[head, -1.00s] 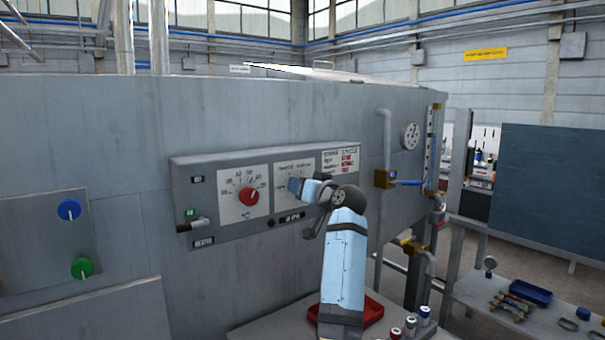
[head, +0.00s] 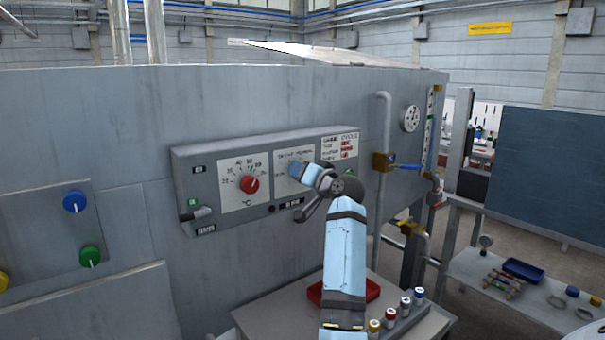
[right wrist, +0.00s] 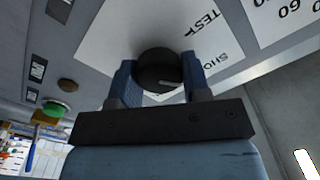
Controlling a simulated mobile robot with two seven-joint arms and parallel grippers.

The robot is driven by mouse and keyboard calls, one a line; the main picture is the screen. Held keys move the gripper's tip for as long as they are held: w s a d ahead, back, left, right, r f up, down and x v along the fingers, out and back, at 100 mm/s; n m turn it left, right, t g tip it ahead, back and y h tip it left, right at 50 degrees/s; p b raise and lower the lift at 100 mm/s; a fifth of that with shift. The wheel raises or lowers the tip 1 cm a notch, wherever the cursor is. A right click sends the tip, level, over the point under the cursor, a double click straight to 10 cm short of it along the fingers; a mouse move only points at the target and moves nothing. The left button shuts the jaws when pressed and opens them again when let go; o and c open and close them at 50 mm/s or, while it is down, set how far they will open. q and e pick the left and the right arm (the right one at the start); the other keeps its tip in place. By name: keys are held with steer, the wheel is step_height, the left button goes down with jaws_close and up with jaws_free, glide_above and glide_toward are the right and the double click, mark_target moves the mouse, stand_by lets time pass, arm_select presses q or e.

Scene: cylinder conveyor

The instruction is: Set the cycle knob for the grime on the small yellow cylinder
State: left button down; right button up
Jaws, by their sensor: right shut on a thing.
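The black cycle knob (right wrist: 158,68) sits on a white dial plate in the right wrist view, with a pale pointer mark on its face. The letters "TEST" and "SHO" show beside it. My right gripper (right wrist: 160,85) has its two blue fingers on either side of the knob, shut on it. In the head view my right gripper (head: 302,174) is at the middle dial of the control panel (head: 282,210) and hides the knob. A small yellow-topped cylinder (head: 374,326) stands at the near end of a row on the bench. Its grime cannot be made out. My left gripper is out of view.
A red temperature knob (head: 250,184) is left of the cycle dial, and a printed chart (head: 340,147) is right of it. A red tray (head: 343,290) and several colour-topped cylinders stand on the bench (head: 265,318) below. Pipes and a gauge (head: 411,118) are to the right.

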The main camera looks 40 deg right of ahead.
steer(key=shift+f, duration=0.1)
steer(key=o, duration=0.9)
steer(key=shift+s+a, duration=0.25)
steer(key=shift+s, duration=2.05)
steer(key=shift+s+a, duration=0.3)
steer(key=shift+s, duration=1.95)
steer(key=shift+s+a, duration=0.25)
steer(key=shift+s, duration=2.05)
